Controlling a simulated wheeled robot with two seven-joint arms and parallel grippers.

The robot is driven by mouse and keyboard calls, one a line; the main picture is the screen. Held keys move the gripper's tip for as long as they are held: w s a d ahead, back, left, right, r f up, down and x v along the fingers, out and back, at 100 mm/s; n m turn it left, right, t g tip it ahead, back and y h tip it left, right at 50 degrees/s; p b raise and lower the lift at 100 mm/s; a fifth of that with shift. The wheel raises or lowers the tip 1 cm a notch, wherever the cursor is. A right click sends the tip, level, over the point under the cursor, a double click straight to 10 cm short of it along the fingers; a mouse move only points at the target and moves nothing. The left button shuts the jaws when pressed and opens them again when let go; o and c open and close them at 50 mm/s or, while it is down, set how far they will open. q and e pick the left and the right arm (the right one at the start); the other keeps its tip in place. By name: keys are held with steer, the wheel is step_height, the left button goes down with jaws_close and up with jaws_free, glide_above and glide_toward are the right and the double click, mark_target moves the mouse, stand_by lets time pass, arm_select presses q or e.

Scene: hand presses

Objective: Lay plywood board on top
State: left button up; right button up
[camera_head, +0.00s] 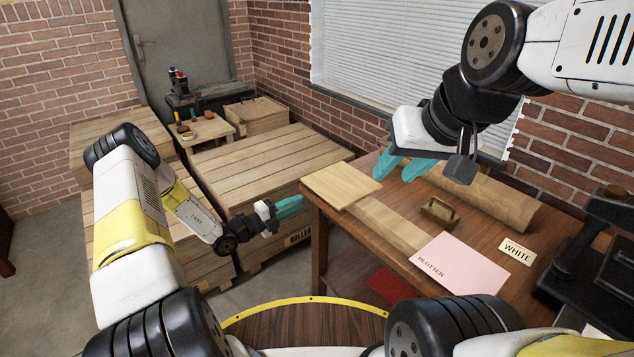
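A pale square plywood board (338,186) lies flat at the left end of the wooden table. A longer light wooden strip (392,226) runs from beside it toward a pink sheet marked BLOTTER (462,263). My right gripper (403,167) is above the table, right of and behind the board, with its teal fingers apart and nothing visible between them. My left gripper (289,207) is just left of the table, near the board's left edge. Its teal fingers overlap in this view, so their opening is unclear; no held object shows.
A wooden block with a handle (439,212), a long brown wooden piece (485,195) and a WHITE card (516,251) lie on the table. A black press (577,255) stands at the right. Large wooden crates (262,160) stand beyond the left gripper.

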mark_target(318, 193)
arm_select(q)
steer(key=x, duration=0.8)
steer(key=shift+w+d, duration=0.2)
steer(key=shift+d, duration=0.15)
steer(key=shift+c, duration=0.2)
jaws_close()
steer(key=shift+r, duration=0.15)
steer(key=shift+r, duration=1.4)
steer(key=shift+a, duration=0.1)
